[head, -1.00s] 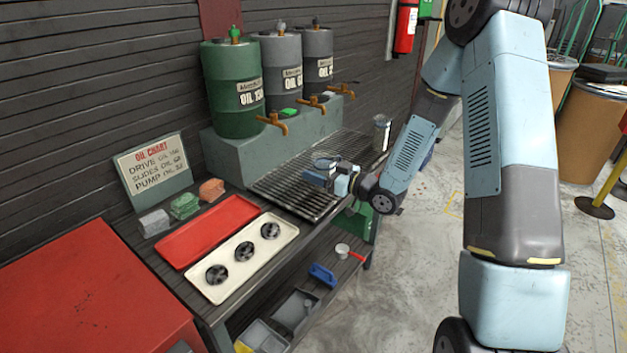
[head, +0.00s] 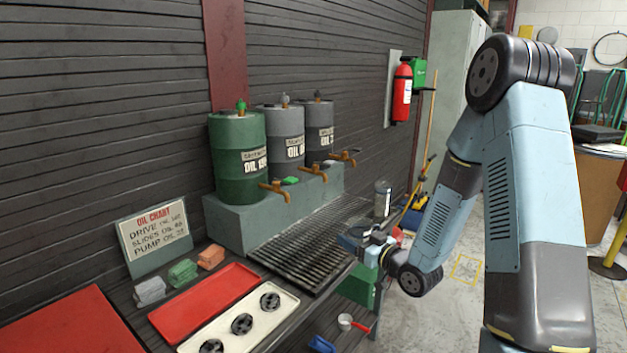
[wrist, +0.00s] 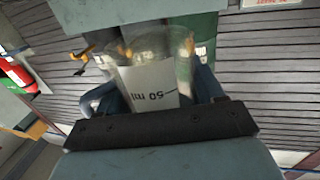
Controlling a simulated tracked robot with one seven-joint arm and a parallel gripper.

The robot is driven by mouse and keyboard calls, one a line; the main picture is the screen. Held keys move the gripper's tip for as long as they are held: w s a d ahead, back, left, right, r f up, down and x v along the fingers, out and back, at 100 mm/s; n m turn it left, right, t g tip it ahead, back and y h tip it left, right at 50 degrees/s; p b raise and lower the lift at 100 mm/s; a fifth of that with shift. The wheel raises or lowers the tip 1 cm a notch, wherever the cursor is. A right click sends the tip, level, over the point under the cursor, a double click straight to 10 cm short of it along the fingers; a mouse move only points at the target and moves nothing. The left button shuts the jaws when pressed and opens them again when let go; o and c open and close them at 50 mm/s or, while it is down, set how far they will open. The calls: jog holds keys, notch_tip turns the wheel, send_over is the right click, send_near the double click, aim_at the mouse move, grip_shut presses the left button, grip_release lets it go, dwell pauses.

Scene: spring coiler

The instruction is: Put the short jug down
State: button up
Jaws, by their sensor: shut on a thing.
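The short jug, clear with a white "50 ml" label (wrist: 150,84), stands between the blue fingers of my gripper (wrist: 155,92) in the wrist view. My gripper is shut on it. In the head view my gripper (head: 366,244) is at the right front edge of the black drip grate (head: 308,246). The jug shows only as a small dark-rimmed shape (head: 352,237) there. I cannot tell whether its base touches the grate. A taller clear jug (head: 382,199) with a dark top stands at the grate's far right end.
A green drum (head: 238,165) and two grey drums with brass taps stand behind the grate. A red tray (head: 206,302) and a cream tray (head: 240,325) with black discs lie to the left. A red-handled scoop (head: 346,322) sits lower down.

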jog(key=w+d+f+m+t+h, duration=0.2)
jog(key=w+d+f+m+h, duration=0.1)
jog(key=f, duration=0.4)
jog(key=w+d+f+m+t+h, duration=0.2)
jog(key=w+d+f+m+h, duration=0.2)
jog(key=d+f+h, duration=0.3)
jog(key=shift+w+d+m+h, duration=0.15)
jog(key=shift+d+m+h, duration=0.3)
jog(key=shift+h, duration=0.25)
jog(key=shift+f, duration=0.1)
jog(key=s+a+r+n+g+y, duration=0.8)
jog(key=s+a+r+n+y, duration=0.3)
jog(key=r, duration=0.7)
jog(key=s+a+y, duration=0.3)
jog(key=y, duration=0.1)
jog(key=shift+s+a, duration=0.3)
jog(key=shift+a, duration=0.1)
